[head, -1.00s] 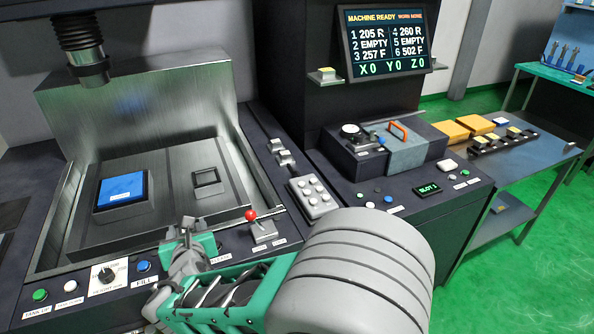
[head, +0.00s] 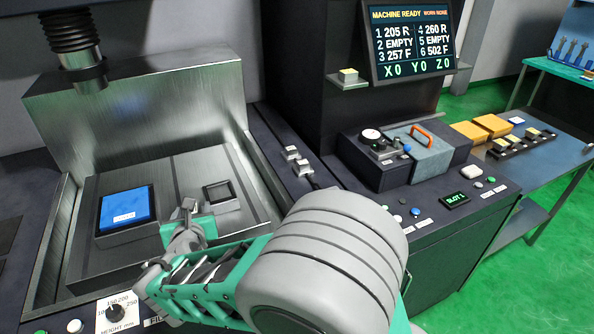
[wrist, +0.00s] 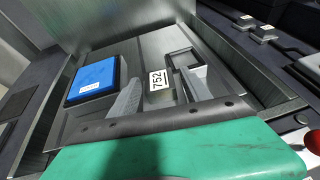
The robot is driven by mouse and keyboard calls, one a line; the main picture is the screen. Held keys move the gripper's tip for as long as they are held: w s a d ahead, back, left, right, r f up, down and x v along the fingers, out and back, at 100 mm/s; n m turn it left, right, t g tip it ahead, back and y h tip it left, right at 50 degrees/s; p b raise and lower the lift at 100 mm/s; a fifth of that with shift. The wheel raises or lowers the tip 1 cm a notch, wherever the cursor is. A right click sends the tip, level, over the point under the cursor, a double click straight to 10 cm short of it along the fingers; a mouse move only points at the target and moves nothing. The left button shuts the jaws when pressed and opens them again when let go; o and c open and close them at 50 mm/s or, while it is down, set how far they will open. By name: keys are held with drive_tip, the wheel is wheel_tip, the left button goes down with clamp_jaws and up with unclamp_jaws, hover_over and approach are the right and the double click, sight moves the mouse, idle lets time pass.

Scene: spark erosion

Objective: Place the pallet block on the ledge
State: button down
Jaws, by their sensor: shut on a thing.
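My gripper (head: 188,212) is over the machine's metal bed, between the blue pad and the small square frame. In the wrist view its two grey fingers (wrist: 160,92) are shut on a small grey block (wrist: 156,94) with a white label reading 752. In the head view the block (head: 188,202) is small and partly hidden by the gripper. A small ledge (head: 338,85) juts from the dark cabinet below the screen.
The blue pad (head: 124,208) and dark square frame (head: 220,194) are on the bed. A dark spindle (head: 80,60) hangs at upper left. Yellow boxes (head: 480,130) lie on the far right bench.

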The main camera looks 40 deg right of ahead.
drive_tip(key=s+d+r+m+g+h+b, duration=0.15)
drive_tip(key=d+m+g+h, duration=0.5)
drive_tip(key=d, duration=1.25)
drive_tip(key=s+d+m+g, duration=1)
drive_tip(key=s+d, duration=0.1)
drive_tip(key=d, duration=0.4)
drive_tip(key=shift+h, duration=0.35)
drive_tip(key=w+d+f, duration=0.3)
drive_tip(key=w+d+f+p, duration=0.1)
drive_tip(key=w+d+f, duration=0.2)
drive_tip(key=w+d+f+p, duration=0.1)
drive_tip(key=w+d+f, duration=0.2)
drive_tip(key=w, duration=0.1)
drive_tip(key=shift+w+f, duration=0.1)
drive_tip(key=shift+w+d+f, duration=0.1)
drive_tip(key=shift+f, duration=0.25)
drive_tip(key=shift+f+p, duration=0.5)
drive_tip(key=shift+f, duration=1.05)
drive_tip(key=c, duration=0.8)
unclamp_jaws()
